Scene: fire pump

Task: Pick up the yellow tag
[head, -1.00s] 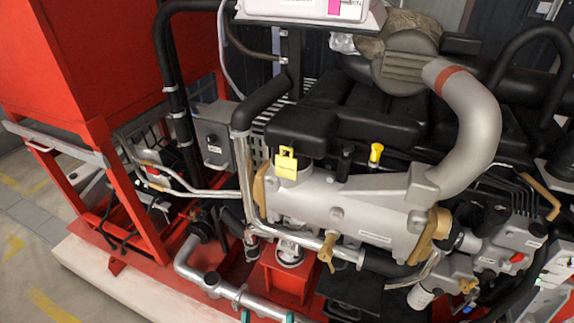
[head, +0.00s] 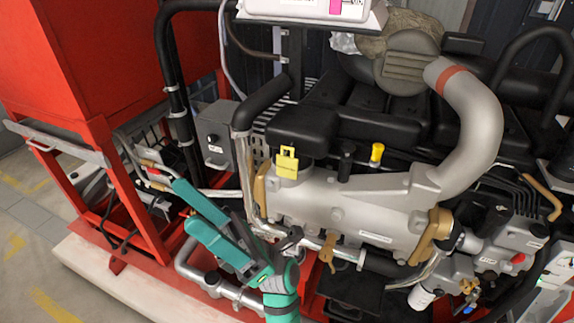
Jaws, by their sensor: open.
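The yellow tag (head: 287,164) is a small flat piece with a loop at its top. It rests upright on the grey metal engine housing, beside the black engine cover. My gripper (head: 183,205) is teal, with its two fingers spread apart and empty. It is to the left of and lower in the picture than the tag, apart from it, and its fingers point up and left. Nothing hides the tag.
A yellow-topped cap (head: 376,154) stands right of the tag. A black pipe (head: 262,102) and a grey box (head: 214,135) are to the left. A large silver elbow pipe (head: 480,130) rises at the right. A red frame (head: 150,215) stands at the left.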

